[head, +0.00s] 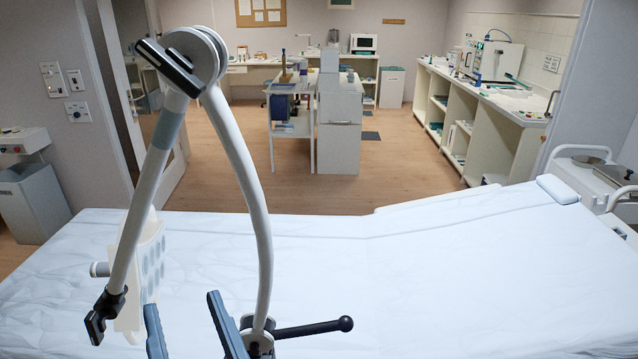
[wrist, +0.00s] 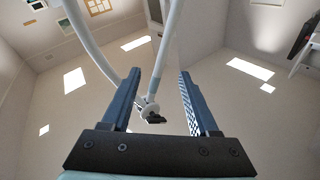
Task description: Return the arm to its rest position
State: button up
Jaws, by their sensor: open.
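A pale tubular jointed arm (head: 252,180) rises from the front of the couch (head: 430,280). It bends at a round elbow (head: 198,55) with a black bar, and its other tube slopes down left to a black clamp end (head: 104,315). A black ball-ended lever (head: 315,328) sticks out right at its base. My gripper (head: 182,300) has two dark blue fingers, open and apart, at the bottom of the head view between the two tubes.
A pale panel with round grey pads (head: 152,265) stands behind the sloping tube. The couch's white sheet is clear to the right. A metal trolley (head: 595,180) is beside the couch's right end. Cabinets (head: 340,120) and a long counter (head: 490,100) stand beyond open floor.

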jog(key=d+r+m+t+h, duration=0.1)
jog(key=d+r+t+h, duration=0.2)
jog(key=r, duration=0.7)
jog(key=d+r+m+t+h, duration=0.1)
jog(key=d+r+t+h, duration=0.2)
jog(key=r, duration=0.6)
jog(key=d+r+m+t+h, duration=0.1)
jog(key=d+r+t+h, duration=0.3)
jog(key=r, duration=0.6)
jog(key=shift+s+d+r, duration=0.2)
jog(key=shift+d+r, duration=0.1)
jog(key=shift+d, duration=0.8)
